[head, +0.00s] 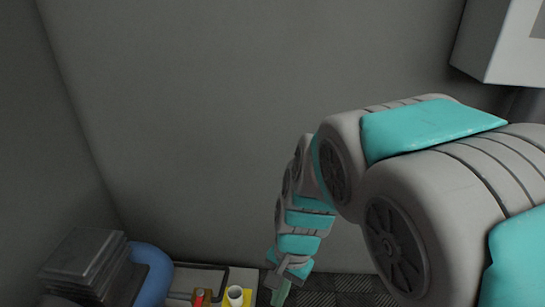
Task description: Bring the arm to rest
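My arm reaches in from the right edge of the head view, with grey links and teal covers. It bends over and hangs down toward the bottom middle. My gripper (284,286) is at its lower end, small and partly cut off by the bottom edge of the picture. A narrow green piece (282,293) shows at the gripper's tip. I cannot tell whether it is held or lies behind, nor whether the fingers are open or shut.
A stack of dark cases (84,258) and a blue rounded thing (153,273) are at lower left. A white-topped yellow cylinder (235,297) and a small red item (199,297) stand left of the gripper. A white box (503,45) is at upper right. Grey walls stand behind.

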